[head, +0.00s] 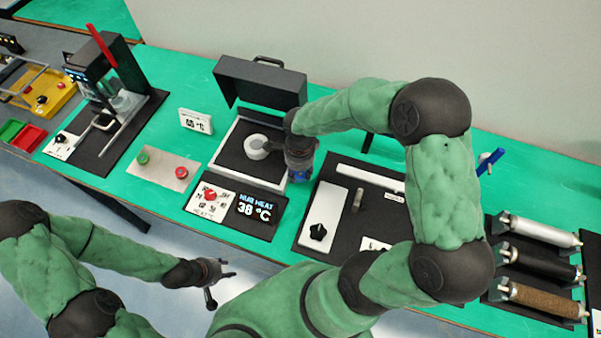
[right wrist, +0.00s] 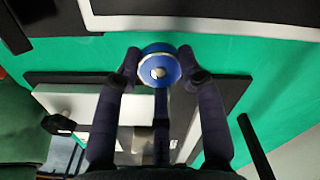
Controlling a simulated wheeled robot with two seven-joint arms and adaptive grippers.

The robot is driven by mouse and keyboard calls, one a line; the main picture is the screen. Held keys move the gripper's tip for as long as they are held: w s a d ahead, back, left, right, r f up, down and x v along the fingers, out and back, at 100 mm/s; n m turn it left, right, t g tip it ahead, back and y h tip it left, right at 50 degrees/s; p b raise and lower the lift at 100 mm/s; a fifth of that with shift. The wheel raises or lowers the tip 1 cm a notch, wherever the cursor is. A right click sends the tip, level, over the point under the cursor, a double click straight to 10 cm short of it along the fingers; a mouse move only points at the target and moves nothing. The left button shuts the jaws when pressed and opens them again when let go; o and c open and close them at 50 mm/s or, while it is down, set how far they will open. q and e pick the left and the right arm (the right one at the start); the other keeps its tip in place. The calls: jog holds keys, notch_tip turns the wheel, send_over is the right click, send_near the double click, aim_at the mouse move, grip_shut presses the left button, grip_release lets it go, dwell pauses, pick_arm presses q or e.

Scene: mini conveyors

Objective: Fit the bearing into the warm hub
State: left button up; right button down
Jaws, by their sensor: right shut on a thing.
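The hub (head: 256,147) is a pale ring lying on the dark floor of the open heater box (head: 222,150) in the head view. My right gripper (head: 299,170) is just right of the hub, over the box's right edge, pointing down. It is shut on the bearing (right wrist: 160,68), a blue disc with a pale rim and a metallic centre. The bearing also shows as a blue patch below the gripper in the head view (head: 299,176). My left gripper (head: 226,284) is open and empty, in front of the table.
The heater's raised black lid (head: 260,85) stands behind the hub. The heat display (head: 258,209) reads 38 °C, beside a red knob (head: 210,194). A black mat with a white block (head: 323,215) lies to the right, and rollers (head: 540,232) lie further right.

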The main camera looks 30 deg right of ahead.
jog(key=s+a+r+p, duration=0.2)
jog(key=s+a+r, duration=0.7)
jog(key=a, duration=0.1)
jog(key=n, duration=1.8)
send_over(273, 169)
jog(key=s, duration=0.2)
jog(key=f, duration=0.3)
jog(key=f+b, duration=0.1)
jog(key=f, duration=0.1)
jog(key=shift+w+a+f, duration=0.1)
jog(key=shift+a+f, duration=0.05)
jog(key=shift+a, duration=0.1)
jog(key=shift+w+d+f+n, duration=0.25)
jog(key=shift+w+n, duration=0.25)
jog(key=shift+n, duration=0.3)
jog(key=shift+w+d+f+n, duration=0.1)
jog(key=shift+w+f+n, duration=0.3)
jog(key=shift+n, duration=0.4)
